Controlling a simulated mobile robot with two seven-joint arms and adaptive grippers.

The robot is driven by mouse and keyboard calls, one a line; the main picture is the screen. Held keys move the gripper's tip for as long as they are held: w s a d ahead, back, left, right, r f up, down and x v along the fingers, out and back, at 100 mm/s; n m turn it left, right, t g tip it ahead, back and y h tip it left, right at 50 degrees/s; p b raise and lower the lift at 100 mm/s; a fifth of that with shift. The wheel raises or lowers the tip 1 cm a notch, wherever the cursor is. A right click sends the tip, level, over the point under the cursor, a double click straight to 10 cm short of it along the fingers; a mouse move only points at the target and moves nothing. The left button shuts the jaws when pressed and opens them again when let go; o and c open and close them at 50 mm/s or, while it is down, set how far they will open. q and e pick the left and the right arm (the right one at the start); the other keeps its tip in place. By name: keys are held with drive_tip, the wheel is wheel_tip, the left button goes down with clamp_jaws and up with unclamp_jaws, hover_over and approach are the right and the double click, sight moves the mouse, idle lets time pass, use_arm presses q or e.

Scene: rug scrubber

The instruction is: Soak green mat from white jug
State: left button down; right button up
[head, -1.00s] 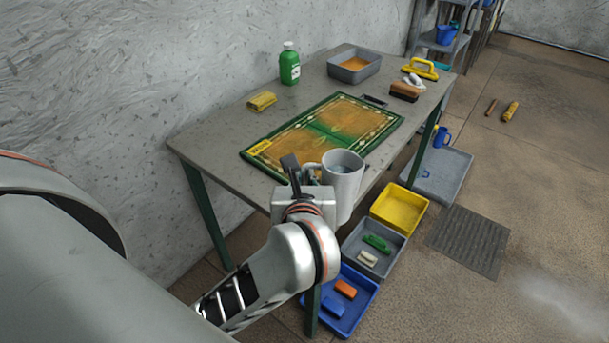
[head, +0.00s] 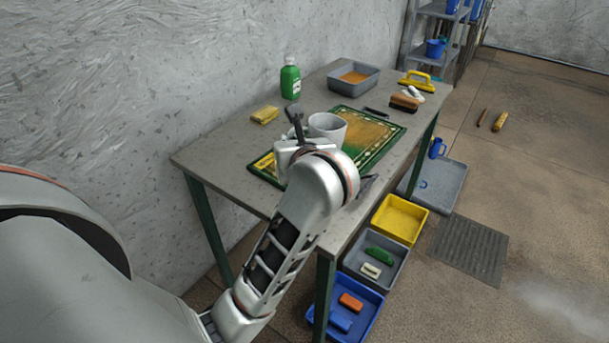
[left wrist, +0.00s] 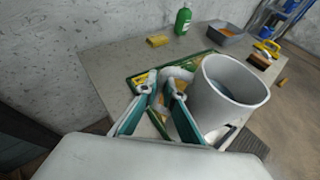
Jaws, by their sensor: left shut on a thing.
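The green mat (head: 375,138), with a brown-orange stained middle, lies flat on the grey table. My left gripper (head: 304,137) is shut on the handle of the white jug (head: 328,129) and holds it over the mat. The jug covers part of the mat in the head view. In the left wrist view the fingers (left wrist: 162,87) close at the handle, and the jug (left wrist: 228,95) shows water inside. No stream of water shows, and the jug's exact tilt is hard to tell. My right gripper is not in view.
On the table are a yellow sponge (head: 264,115), a green bottle (head: 290,79), a grey tray (head: 353,84) with orange-brown contents, a brown brush (head: 405,101) and a yellow-handled tool (head: 418,82). Yellow (head: 400,219), grey (head: 375,263) and blue (head: 345,312) bins stand below the front edge.

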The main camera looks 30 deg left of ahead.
use_arm(q)
drive_tip(key=w+a+r+g+y, duration=0.1)
drive_tip(key=w+a+g+y, duration=0.1)
drive_tip(key=a, duration=0.6)
drive_tip(key=w+a+r+n+g+y, duration=0.1)
drive_tip(key=w+a+r+g+y, duration=0.1)
drive_tip(key=a, duration=0.7)
drive_tip(key=shift+w+r+g+y+b, duration=0.15)
drive_tip(key=shift+w+g+y+b, duration=0.25)
drive_tip(key=shift+w+g+y, duration=0.45)
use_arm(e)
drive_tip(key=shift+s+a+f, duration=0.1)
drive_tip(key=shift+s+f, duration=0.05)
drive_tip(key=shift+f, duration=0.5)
use_arm(q)
drive_tip(key=shift+r+g, duration=0.1)
drive_tip(key=shift+g, duration=0.15)
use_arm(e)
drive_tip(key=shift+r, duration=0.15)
use_arm(q)
drive_tip(key=shift+r+m+p, duration=0.2)
drive_tip(key=shift+m+p, duration=0.3)
drive_tip(key=shift+p, duration=0.2)
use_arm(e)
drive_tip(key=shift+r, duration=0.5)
